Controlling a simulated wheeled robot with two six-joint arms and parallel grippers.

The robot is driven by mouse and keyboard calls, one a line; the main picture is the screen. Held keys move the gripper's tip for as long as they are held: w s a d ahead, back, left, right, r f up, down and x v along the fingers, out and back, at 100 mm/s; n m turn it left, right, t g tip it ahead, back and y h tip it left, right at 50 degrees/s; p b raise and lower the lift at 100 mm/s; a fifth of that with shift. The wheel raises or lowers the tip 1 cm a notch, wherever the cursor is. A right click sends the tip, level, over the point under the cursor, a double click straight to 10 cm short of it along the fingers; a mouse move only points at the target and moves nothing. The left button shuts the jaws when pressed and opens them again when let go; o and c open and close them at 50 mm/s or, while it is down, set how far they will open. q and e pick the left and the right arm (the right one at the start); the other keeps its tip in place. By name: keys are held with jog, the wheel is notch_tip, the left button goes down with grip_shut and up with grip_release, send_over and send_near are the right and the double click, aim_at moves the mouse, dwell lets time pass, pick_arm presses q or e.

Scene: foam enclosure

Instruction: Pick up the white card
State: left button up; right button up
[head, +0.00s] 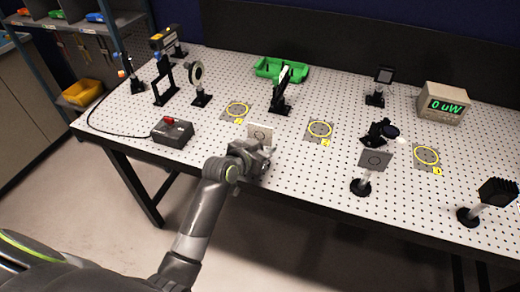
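My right gripper is not in view.
A grey square plate (375,159) on a post stands to the right. Yellow rings (320,129) mark spots on the table. A control box (172,132) with a red button sits left. A green tray (281,70) and a power meter (444,103) are farther back.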

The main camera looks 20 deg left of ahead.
pick_arm(q)
grip_shut()
jog(key=shift+r, duration=0.15)
